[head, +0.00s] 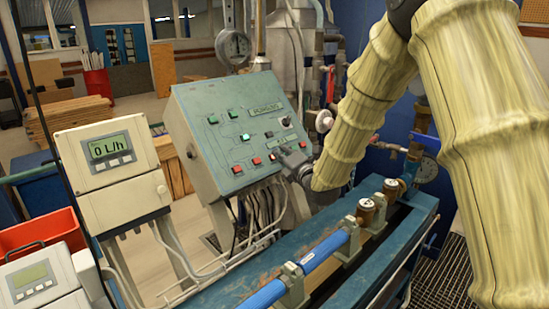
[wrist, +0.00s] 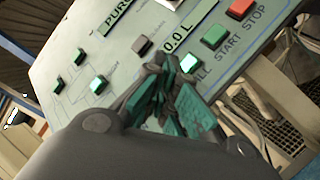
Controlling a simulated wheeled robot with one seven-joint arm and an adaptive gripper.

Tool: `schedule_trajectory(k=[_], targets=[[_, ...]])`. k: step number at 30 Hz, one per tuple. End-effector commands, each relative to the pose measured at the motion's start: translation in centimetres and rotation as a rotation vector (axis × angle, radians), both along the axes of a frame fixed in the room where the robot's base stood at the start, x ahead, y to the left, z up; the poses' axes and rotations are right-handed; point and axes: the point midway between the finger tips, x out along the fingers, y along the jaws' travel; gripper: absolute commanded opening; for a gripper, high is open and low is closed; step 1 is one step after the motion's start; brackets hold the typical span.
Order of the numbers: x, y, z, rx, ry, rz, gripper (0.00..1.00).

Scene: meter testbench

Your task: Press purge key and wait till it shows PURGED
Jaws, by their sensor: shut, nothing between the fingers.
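The grey-green control panel (head: 205,110) stands tilted in the middle of the head view. Its upper display (head: 265,109) carries small text I cannot read surely; in the wrist view this display (wrist: 118,17) shows letters starting "PUR", the rest cut off. A lower display (wrist: 178,40) reads "0.0 L". My gripper (wrist: 165,75) is shut and empty, its fingertips at the panel's lower right, just beside a lit green key (wrist: 188,62) marked with letters ending "LL". No key marked purge is readable; one may be hidden behind the fingers. Contact cannot be told.
Green START (wrist: 215,37) and red STOP (wrist: 240,8) keys sit beside the lit key. A blue pipe (head: 315,258) on a teal bench runs below my arm. A meter reading "0 L/h" (head: 108,148) stands left of the panel. Cables (head: 265,205) hang under the panel.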

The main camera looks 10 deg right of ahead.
Motion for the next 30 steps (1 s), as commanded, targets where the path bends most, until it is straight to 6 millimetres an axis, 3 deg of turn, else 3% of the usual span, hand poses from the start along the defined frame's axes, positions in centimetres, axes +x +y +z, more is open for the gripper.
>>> schedule_trajectory(k=[30], targets=[[-1.0,-0.6,1.1,0.0,0.0,0.0,0.0]])
